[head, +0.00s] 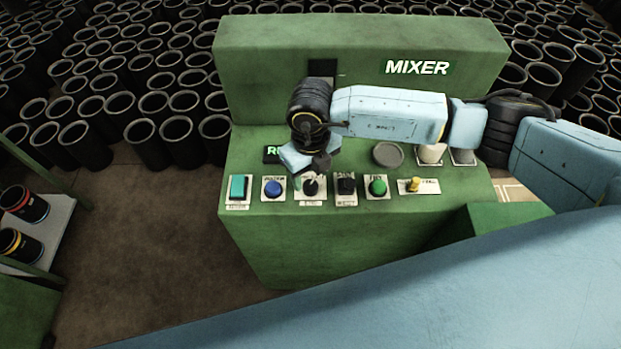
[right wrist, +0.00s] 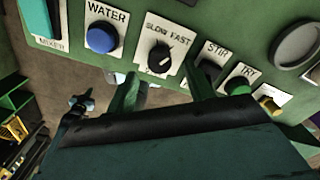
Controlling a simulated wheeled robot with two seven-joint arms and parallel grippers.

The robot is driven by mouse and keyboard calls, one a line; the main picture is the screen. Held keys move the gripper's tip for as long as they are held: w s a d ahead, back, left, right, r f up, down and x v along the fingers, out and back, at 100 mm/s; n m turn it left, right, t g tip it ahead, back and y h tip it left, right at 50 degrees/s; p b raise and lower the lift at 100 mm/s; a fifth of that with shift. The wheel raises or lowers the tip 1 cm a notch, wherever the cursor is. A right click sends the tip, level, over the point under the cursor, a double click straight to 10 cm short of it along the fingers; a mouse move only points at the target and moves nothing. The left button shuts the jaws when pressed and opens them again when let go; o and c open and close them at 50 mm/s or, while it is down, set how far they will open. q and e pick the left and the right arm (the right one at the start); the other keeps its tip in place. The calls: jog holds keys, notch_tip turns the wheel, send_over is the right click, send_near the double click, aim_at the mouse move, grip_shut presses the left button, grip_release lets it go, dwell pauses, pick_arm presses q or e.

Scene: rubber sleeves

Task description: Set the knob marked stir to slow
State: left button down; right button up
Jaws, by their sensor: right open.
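A black knob (right wrist: 160,57) sits on a white plate lettered SLOW and FAST. A light mark on it seems to point up between the two words. The lettering below it is mostly hidden. A plate reading STIR holds a black control (right wrist: 209,70) just to the right, partly hidden by a finger. My right gripper (right wrist: 162,85) is open, its green fingers apart on either side of the SLOW/FAST knob's lower side; contact cannot be told. In the head view, the right gripper (head: 314,170) hangs over this knob (head: 311,187). My left gripper is out of view.
The green mixer console (head: 330,235) also carries a teal switch (head: 238,187), a blue WATER button (head: 273,188), a green button (head: 377,187) and a yellow control (head: 415,184). A grey round disc (head: 388,154) lies behind.

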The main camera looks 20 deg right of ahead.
aim_at(311, 185)
jog(key=shift+f, duration=1.95)
jog(key=c, duration=1)
